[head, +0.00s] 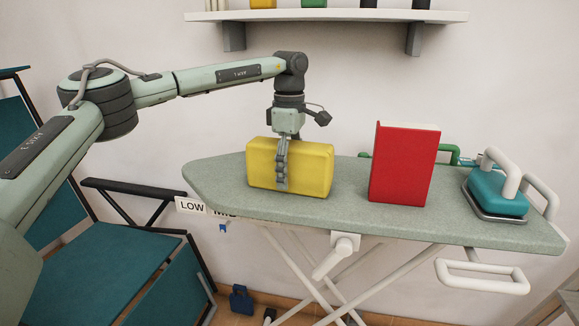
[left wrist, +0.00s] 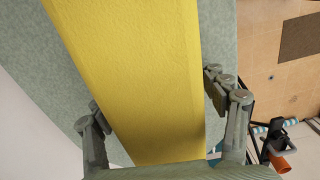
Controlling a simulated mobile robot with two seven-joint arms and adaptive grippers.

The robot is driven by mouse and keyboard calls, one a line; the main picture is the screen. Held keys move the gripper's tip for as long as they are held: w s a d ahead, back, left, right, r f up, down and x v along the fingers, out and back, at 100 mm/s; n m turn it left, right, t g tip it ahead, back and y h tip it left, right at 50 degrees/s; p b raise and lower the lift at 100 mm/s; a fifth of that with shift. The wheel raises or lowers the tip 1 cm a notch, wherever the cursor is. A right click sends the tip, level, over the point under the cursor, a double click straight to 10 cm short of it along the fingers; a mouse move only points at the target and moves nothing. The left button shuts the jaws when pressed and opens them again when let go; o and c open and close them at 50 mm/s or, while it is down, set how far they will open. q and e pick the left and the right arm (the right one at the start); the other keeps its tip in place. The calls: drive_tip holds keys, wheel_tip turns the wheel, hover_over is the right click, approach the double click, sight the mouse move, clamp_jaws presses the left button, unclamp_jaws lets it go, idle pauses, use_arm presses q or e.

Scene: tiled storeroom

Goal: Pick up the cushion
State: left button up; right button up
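The cushion (head: 312,172) is a plump yellow block lying on the left half of the grey-green ironing board (head: 350,212). My left gripper (head: 282,184) points straight down over it, with one finger in front of its near face; the far finger is hidden behind it. In the left wrist view the cushion (left wrist: 135,65) runs between the two spread fingers, one along each side. The fingers are close to its sides; I cannot tell whether both press on it. It appears to rest on the board. My right gripper is not in view.
A red book (head: 404,166) stands upright right of the cushion, with a gap between them. A teal iron (head: 497,192) sits at the board's right end. A white wall shelf (head: 350,15) hangs above. A teal chair (head: 95,275) stands at the lower left.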

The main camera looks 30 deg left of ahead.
use_arm(q)
drive_tip(key=c, duration=1)
drive_tip(key=shift+r, duration=0.15)
